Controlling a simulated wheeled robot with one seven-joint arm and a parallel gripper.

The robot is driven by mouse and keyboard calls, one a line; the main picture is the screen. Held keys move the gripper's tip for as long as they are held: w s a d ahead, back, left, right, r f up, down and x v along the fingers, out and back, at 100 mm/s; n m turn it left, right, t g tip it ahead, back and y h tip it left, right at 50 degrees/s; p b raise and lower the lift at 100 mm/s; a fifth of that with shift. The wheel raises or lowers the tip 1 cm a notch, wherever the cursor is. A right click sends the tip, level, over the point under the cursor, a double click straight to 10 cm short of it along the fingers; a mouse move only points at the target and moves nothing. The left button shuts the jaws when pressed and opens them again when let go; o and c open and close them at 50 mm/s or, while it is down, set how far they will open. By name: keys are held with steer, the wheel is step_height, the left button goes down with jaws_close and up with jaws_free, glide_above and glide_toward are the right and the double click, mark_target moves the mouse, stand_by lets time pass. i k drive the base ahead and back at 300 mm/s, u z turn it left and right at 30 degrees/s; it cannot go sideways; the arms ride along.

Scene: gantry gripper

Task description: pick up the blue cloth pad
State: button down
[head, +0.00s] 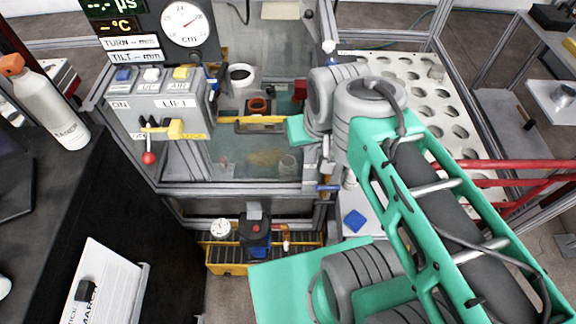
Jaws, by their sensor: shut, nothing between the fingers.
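The blue cloth pad (354,221) is a small, dark blue, roughly square piece. It lies on a pale flat surface (352,199) right of the gantry's front frame, just left of my green arm. My arm comes in from the lower right and bends at large grey joints above and behind the pad. I cannot make out my gripper or its fingertips; the arm's end appears hidden behind its own joints and green links. Nothing is seen touching the pad.
A grey lever box (160,105) and a gauge (187,24) stand at the upper left. A perforated white table (415,90) is at the upper right, with red bars (500,164) below it. A yellow-edged tray (227,268) sits low in the middle. A bottle (55,110) stands on the dark counter.

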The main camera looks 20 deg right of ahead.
mark_target(355, 221)
steer(key=k, duration=0.5)
steer(key=u, duration=2.9)
steer(key=k, duration=0.7)
steer(key=z, duration=0.7)
